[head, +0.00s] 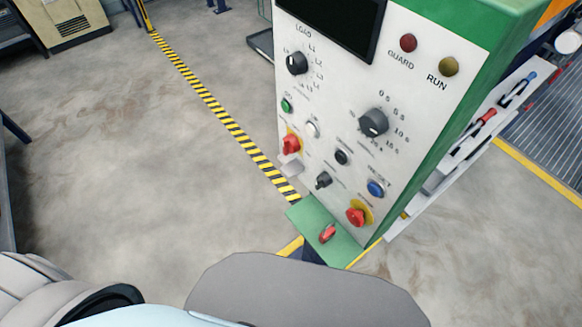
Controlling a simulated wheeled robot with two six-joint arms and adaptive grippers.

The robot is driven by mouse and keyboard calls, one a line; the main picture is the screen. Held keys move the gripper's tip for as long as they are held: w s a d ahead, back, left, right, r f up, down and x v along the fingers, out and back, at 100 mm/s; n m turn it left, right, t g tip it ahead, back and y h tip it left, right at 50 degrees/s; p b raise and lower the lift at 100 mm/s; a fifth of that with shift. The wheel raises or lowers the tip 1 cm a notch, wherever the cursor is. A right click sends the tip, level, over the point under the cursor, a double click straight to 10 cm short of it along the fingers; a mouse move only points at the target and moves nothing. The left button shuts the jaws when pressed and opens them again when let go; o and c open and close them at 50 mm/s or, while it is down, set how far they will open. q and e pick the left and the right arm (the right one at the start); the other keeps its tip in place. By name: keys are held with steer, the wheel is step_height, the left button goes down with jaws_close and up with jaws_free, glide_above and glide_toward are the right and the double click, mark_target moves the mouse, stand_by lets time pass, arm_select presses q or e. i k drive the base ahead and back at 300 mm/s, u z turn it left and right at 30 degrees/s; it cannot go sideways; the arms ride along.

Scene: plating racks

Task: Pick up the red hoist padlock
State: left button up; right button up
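A small red object that looks like the padlock (326,233) lies on the narrow green ledge (345,246) at the foot of the control panel (330,100). It is small in the head view, and its shackle is hard to make out. Neither of my grippers is in view. Only parts of my own body show along the bottom edge.
The panel face carries a red switch on yellow (291,145), another red switch (356,217), a blue button (376,188) and black dials. A side rack (470,140) with handled tools hangs on the right. Open floor (120,170) lies left, crossed by a striped line.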

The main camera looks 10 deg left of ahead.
mark_target(330, 233)
steer(key=z, duration=2.55)
steer(key=k, duration=2.2)
steer(key=u, duration=1.7)
steer(key=i, duration=0.5)
steer(key=u, duration=0.15)
